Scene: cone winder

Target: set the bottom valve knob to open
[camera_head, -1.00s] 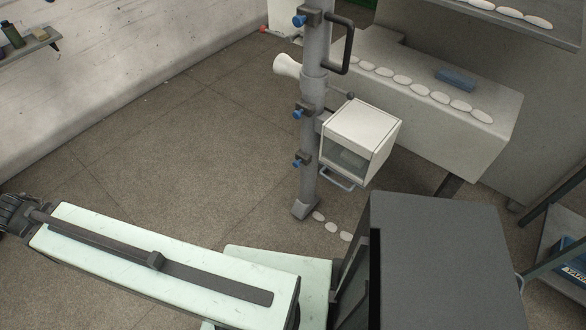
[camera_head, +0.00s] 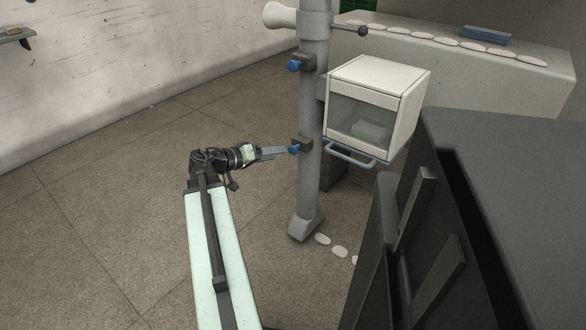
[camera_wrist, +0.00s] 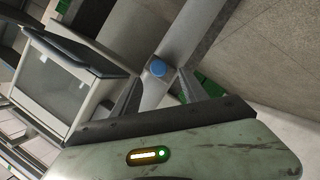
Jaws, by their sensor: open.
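The bottom valve knob (camera_head: 294,149) is a small blue knob on a dark block on the grey upright post (camera_head: 312,185). Its turn position is too small to tell. My gripper (camera_head: 276,152) is open just left of it, its fingers pointing at it. In the wrist view the blue knob (camera_wrist: 158,68) lies between the tips of my open gripper (camera_wrist: 159,77), seemingly close to them. I cannot tell whether the fingers touch it.
Another blue knob (camera_head: 294,66) sits higher on the post. A white box with a glass front (camera_head: 379,100) and a grey handle (camera_head: 351,155) hangs right of the post. A dark cabinet (camera_head: 500,160) stands at the right. The floor on the left is clear.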

